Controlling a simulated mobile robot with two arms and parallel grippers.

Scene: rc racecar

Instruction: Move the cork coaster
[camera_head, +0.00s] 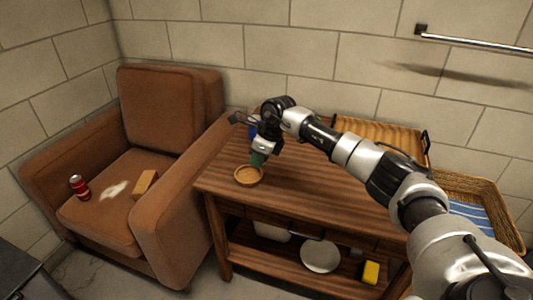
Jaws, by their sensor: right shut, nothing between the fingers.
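The cork coaster (248,175) is a small round tan disc with a raised rim. It lies flat near the left front corner of the wooden table (310,190). My right arm reaches in from the right, and its gripper (258,160) points down at the coaster's far right edge. The gripper is shut and holds nothing. Its fingertips look dark green and overlap the coaster's rim in this view; I cannot tell whether they touch it. My left gripper is not in view.
A wooden tray (378,125) with dark handles sits at the table's back right. A wicker basket (485,190) stands at the right. A brown armchair (165,115) stands left of the table, with a red can (79,187) on it. The table's lower shelf holds a white plate (320,256).

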